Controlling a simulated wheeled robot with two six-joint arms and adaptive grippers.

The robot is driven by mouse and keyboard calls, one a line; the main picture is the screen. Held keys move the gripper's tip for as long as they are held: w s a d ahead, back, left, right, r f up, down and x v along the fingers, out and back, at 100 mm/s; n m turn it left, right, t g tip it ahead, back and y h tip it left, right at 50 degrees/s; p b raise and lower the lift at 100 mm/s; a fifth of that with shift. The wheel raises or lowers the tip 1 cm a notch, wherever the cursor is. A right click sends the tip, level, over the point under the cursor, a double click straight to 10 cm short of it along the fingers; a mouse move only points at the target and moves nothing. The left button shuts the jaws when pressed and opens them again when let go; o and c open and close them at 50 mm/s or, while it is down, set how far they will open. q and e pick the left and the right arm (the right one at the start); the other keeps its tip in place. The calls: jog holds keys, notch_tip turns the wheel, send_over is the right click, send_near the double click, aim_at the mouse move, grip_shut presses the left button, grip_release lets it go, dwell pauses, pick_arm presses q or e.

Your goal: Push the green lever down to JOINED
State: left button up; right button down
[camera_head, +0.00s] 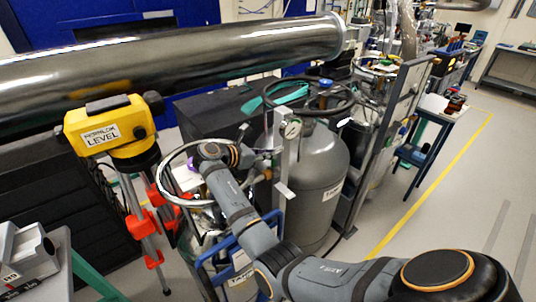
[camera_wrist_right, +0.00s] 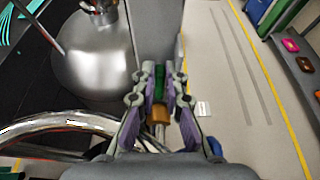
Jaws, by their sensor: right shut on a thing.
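The green lever (camera_wrist_right: 160,77) shows in the right wrist view as a narrow green piece between the fingers of my right gripper (camera_wrist_right: 160,92). The fingers are closed in on it from both sides. A brass-coloured fitting (camera_wrist_right: 160,114) sits just below it in that view. In the head view my right gripper (camera_head: 262,163) is beside the upright metal bracket and gauge, small and partly hidden. I cannot make out the lever or any JOINED marking there. My left gripper is not in view.
A yellow level (camera_head: 110,130) stands on a tripod.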

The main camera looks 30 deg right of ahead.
jog(key=shift+s+r+p, duration=0.2)
jog(key=shift+s+p, duration=0.15)
jog(key=shift+p, duration=0.65)
jog(key=shift+s+m+t, duration=0.2)
jog(key=shift+m+t, duration=0.1)
jog(key=shift+m, duration=0.1)
jog(key=shift+f, duration=0.3)
jog(key=c, duration=1.4)
grip_release()
jog(key=shift+d, duration=0.15)
